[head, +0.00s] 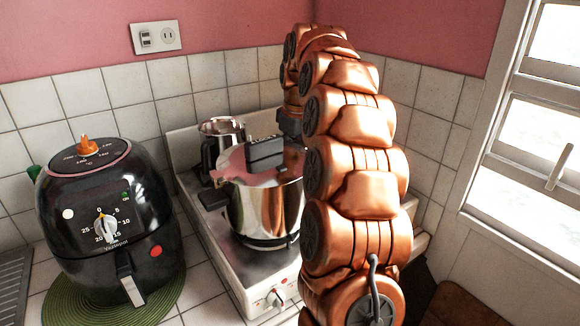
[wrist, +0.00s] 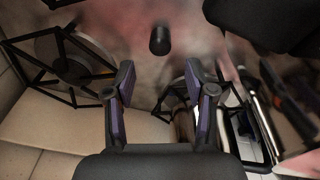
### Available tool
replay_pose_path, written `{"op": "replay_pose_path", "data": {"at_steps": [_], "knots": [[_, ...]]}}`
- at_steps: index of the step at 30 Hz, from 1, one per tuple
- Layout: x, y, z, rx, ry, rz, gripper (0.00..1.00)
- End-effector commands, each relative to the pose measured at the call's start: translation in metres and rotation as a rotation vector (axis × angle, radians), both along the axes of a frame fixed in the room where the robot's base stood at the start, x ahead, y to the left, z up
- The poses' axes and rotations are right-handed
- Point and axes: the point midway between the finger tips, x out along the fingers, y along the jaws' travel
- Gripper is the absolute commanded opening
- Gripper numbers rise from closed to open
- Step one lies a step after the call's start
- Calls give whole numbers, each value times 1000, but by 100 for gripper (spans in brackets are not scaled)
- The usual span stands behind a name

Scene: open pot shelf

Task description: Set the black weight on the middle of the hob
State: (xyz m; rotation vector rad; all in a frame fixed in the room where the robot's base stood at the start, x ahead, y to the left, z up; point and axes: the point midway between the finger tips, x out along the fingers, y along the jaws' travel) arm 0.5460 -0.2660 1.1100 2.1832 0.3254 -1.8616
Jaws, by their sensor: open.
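The black weight (wrist: 159,40) is a small dark cylinder on the shiny, pink-reflecting hob top (wrist: 125,30) in the wrist view. It lies just beyond my fingertips, centred between them and apart from both. My gripper (wrist: 159,78) is open and empty, with a finger on either side of the gap. In the head view, the white hob (head: 262,266) stands against the tiled wall. My arm covers its right part, so the weight and my fingers are hidden there.
A steel pot (head: 262,210) and a dark-handled jug (head: 218,145) stand on the hob's left side. A black air fryer (head: 105,225) sits on a green mat (head: 65,306). The wrist view shows a burner grate (wrist: 70,62) left and another lower right (wrist: 222,92).

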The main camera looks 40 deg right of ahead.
Motion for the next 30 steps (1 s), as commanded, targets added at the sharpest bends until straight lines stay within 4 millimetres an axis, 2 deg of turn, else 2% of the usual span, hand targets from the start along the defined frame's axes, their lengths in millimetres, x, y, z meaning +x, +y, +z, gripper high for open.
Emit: {"op": "replay_pose_path", "data": {"at_steps": [12,20,30], "knots": [[-5,-1,38,-2,-3,-1,55],[-7,0,46,0,0,-1,55],[-8,0,46,0,0,-1,55]]}}
